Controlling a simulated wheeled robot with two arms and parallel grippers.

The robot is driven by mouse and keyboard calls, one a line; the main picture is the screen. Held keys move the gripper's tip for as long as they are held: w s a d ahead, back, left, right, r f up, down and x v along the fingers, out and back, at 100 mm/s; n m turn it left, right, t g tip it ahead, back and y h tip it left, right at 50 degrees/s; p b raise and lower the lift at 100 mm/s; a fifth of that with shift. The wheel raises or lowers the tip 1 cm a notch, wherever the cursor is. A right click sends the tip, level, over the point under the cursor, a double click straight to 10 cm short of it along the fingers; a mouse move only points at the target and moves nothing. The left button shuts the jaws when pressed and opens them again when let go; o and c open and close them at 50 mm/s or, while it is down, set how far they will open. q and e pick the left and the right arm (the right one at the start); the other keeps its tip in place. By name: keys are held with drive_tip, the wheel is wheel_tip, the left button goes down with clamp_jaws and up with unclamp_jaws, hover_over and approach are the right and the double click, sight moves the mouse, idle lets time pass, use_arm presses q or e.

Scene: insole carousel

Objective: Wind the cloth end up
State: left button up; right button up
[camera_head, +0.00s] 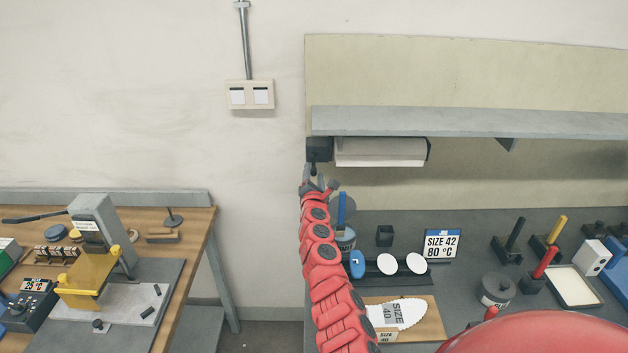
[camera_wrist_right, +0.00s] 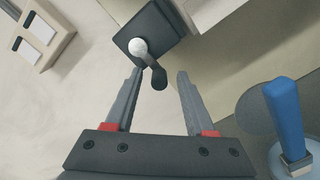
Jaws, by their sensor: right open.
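The cloth (camera_head: 380,151) is a pale roll on a holder under the shelf, in the head view. A dark box (camera_head: 318,149) sits at the roll's left end. In the right wrist view the dark box (camera_wrist_right: 150,32) carries a small crank (camera_wrist_right: 157,76) with a light round hub. My right gripper (camera_head: 316,180) is just below the box. In the right wrist view my right gripper (camera_wrist_right: 160,73) is open, its fingertips on either side of the dark crank end, with gaps showing. The cloth's loose end cannot be made out. My left gripper is not in view.
The grey shelf (camera_head: 470,122) runs above the roll. Below, the dark bench (camera_head: 465,228) holds a size sign (camera_head: 442,244), a blue-handled tool (camera_head: 342,210), an insole (camera_head: 398,313) and several stands. A wall switch box (camera_head: 249,95) is to the left.

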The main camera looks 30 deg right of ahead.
drive_tip(key=shift+s, duration=0.15)
drive_tip(key=shift+s+a+p, duration=0.35)
drive_tip(key=shift+s+p, duration=0.05)
drive_tip(key=shift+s, duration=0.1)
drive_tip(key=b+v, duration=0.1)
drive_tip(key=v, duration=1.5)
drive_tip(key=shift+f, duration=0.1)
